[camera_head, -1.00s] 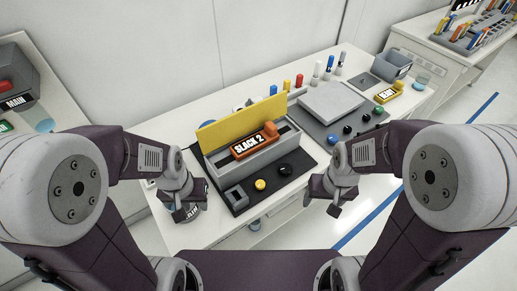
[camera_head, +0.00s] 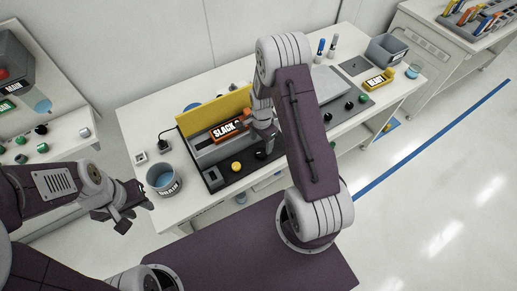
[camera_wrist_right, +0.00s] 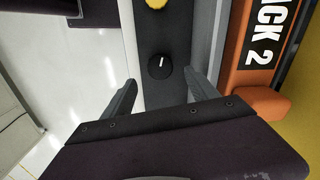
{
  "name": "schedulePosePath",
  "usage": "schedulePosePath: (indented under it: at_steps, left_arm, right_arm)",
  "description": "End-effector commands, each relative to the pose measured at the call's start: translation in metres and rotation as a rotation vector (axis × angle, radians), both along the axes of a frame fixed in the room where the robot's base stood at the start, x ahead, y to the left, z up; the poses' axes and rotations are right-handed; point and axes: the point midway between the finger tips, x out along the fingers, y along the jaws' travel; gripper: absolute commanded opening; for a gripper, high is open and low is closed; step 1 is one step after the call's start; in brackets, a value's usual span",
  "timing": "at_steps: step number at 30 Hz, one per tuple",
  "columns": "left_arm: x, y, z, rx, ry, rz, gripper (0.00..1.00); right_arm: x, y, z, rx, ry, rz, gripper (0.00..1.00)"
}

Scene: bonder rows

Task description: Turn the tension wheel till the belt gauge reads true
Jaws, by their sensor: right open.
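The belt gauge (camera_head: 226,130) is an orange block with a black label reading SLACK, its end hidden by my right arm. The wrist view shows part of it (camera_wrist_right: 268,45), with "CK 2" legible. A black round knob with a white pointer line (camera_wrist_right: 161,66), perhaps the tension wheel, sits on the dark panel in front; it also shows in the head view (camera_head: 260,155). My right gripper (camera_wrist_right: 160,92) is open and empty above the panel, its fingers either side of the knob's line but apart from it. My left gripper (camera_head: 122,207) hangs off the bench's left front; its jaws are unclear.
A yellow knob (camera_head: 236,166) sits left of the black one. A grey bucket (camera_head: 164,180) stands at the bench's front left corner. A yellow READY block (camera_head: 378,80) and a grey bin (camera_head: 386,50) are at the right. A second bench stands left.

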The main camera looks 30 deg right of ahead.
Motion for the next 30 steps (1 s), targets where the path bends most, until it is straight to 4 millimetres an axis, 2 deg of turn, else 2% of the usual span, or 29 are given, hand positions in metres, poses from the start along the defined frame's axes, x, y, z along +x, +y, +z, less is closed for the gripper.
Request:
schedulePosePath:
  at_steps: [3, 9, 13, 20, 27, 30]
  left_arm:
    - [0.000, 0.000, 0.010, 0.000, 0.000, 0.000, 0.36]
    - [0.000, 0.000, 0.018, 0.000, -0.001, 0.000, 0.36]
    - [0.000, 0.000, 0.019, 0.000, 0.000, 0.000, 0.36]
    - [0.000, 0.000, 0.018, 0.000, 0.000, 0.000, 0.36]
    - [0.000, 0.000, 0.018, 0.000, 0.000, 0.000, 0.36]
    - [0.000, 0.000, 0.018, 0.000, 0.000, 0.000, 0.36]
  right_arm:
    - [-0.002, 0.000, -0.025, 0.001, 0.007, 0.001, 0.68]
    - [-0.001, 0.000, -0.058, 0.000, 0.003, 0.002, 0.68]
    - [0.000, 0.000, -0.067, 0.000, 0.000, 0.002, 0.68]
    - [0.000, 0.000, -0.069, 0.000, 0.000, 0.002, 0.68]
    - [0.000, 0.000, -0.069, 0.000, 0.000, 0.002, 0.06]
    - [0.000, 0.000, -0.069, 0.000, 0.000, 0.004, 0.06]
